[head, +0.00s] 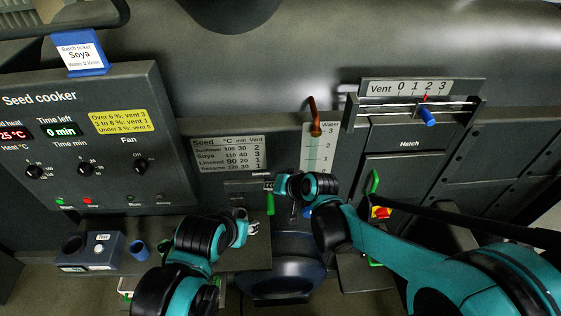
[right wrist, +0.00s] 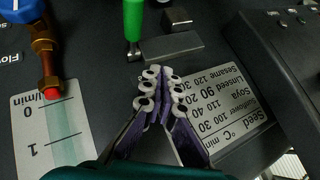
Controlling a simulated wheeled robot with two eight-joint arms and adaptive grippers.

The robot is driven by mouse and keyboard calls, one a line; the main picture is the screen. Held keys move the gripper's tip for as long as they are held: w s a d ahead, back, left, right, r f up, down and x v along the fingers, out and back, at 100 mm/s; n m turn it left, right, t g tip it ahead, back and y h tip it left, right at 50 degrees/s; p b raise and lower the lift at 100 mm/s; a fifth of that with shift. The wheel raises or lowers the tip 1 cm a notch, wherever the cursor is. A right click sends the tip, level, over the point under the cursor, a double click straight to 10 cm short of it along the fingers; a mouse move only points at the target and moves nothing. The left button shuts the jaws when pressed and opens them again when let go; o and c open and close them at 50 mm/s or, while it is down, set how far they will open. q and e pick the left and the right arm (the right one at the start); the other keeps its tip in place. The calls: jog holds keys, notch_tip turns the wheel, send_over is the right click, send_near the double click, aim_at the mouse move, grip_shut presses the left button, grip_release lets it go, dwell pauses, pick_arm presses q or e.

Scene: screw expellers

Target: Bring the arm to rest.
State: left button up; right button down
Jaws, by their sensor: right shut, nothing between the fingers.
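My right gripper (head: 269,184) is in front of the dark machine panel, just below the seed table plate (head: 229,153). In the right wrist view its fingers (right wrist: 160,88) are together with nothing between them, beside the seed plate (right wrist: 226,116). A green handle (right wrist: 134,20) lies ahead of the fingertips, apart from them; it also shows below the gripper in the head view (head: 270,204). My left gripper (head: 252,228) is lower and to the left, above the dark ledge. Its fingers are small in the head view, so their opening is unclear.
The seed cooker panel (head: 80,120) stands at the left with a blue ticket holder (head: 88,66) above it. A test box (head: 91,251) and a blue cup (head: 139,250) are on the ledge. The vent slider (head: 427,116) and hatch (head: 410,143) are at the upper right.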

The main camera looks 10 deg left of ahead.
jog(key=shift+d, duration=0.1)
jog(key=s+d+t+h+b, duration=0.1)
jog(key=s+d+h+b, duration=0.3)
jog(key=d, duration=1.3)
jog(key=s+d+f+m+h+b, duration=0.1)
jog(key=s+d+f+h+b, duration=0.2)
jog(key=s+d, duration=0.9)
jog(key=d+f+b, duration=0.1)
jog(key=d+b, duration=0.1)
jog(key=d, duration=0.1)
jog(key=shift+s, duration=0.25)
jog(key=shift+t, duration=0.3)
